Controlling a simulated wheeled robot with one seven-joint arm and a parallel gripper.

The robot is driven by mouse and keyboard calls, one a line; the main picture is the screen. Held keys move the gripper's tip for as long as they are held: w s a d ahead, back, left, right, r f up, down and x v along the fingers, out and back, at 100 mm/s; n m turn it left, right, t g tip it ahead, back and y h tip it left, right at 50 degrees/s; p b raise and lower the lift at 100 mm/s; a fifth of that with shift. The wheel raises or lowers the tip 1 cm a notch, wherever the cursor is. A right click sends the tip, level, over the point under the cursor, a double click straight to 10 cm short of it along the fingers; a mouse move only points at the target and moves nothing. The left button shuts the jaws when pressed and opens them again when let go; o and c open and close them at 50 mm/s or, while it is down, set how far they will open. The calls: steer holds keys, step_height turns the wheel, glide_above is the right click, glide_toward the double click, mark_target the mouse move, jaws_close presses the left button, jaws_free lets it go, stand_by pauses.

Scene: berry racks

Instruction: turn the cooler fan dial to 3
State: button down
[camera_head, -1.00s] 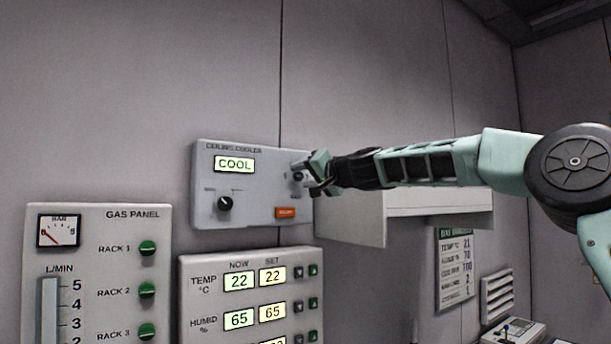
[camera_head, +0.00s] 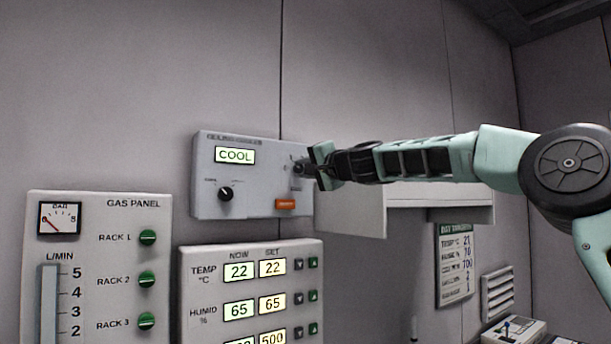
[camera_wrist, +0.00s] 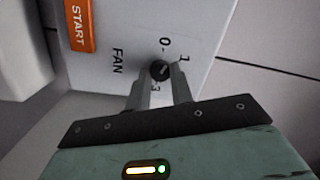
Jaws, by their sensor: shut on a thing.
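The cooler panel (camera_head: 258,150) is a grey wall box with a lit COOL display (camera_head: 235,155). Its fan dial (camera_wrist: 160,70) is a small dark round knob, with 0, 1 and 3 legible around it in the wrist view. The 2 is not visible. My gripper (camera_wrist: 159,76) is shut on the fan dial, one finger on each side of it. The dial's pointer is too small to read surely. In the head view my gripper (camera_head: 306,169) covers much of the dial at the panel's right side.
An orange START button (camera_wrist: 79,24) is near the FAN label. A second black dial (camera_head: 226,194) sits at the panel's left. The gas panel (camera_head: 100,260) and the temperature and humidity panel (camera_head: 250,290) are below. A white box (camera_head: 350,215) juts out below my arm.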

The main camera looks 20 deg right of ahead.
steer(key=m+b, duration=0.1)
steer(key=m, duration=0.3)
steer(key=shift+f+t+b, duration=0.15)
steer(key=shift+t+b, duration=0.15)
steer(key=m+b, duration=0.1)
steer(key=m, duration=0.3)
steer(key=shift+a, duration=0.1)
steer(key=m, duration=0.4)
steer(key=shift+t+h, duration=0.4)
steer(key=m+h, duration=0.1)
steer(key=m, duration=0.4)
steer(key=shift+a, duration=0.1)
steer(key=m, duration=0.4)
steer(key=shift+h, duration=0.3)
steer(key=m, duration=0.5)
steer(key=shift+h+p, duration=0.3)
steer(key=shift+h, duration=0.1)
steer(key=m, duration=0.4)
steer(key=shift+m+h, duration=0.3)
steer(key=shift+m, duration=0.1)
steer(key=shift+m+g, duration=0.3)
steer(key=shift+m, duration=1.5)
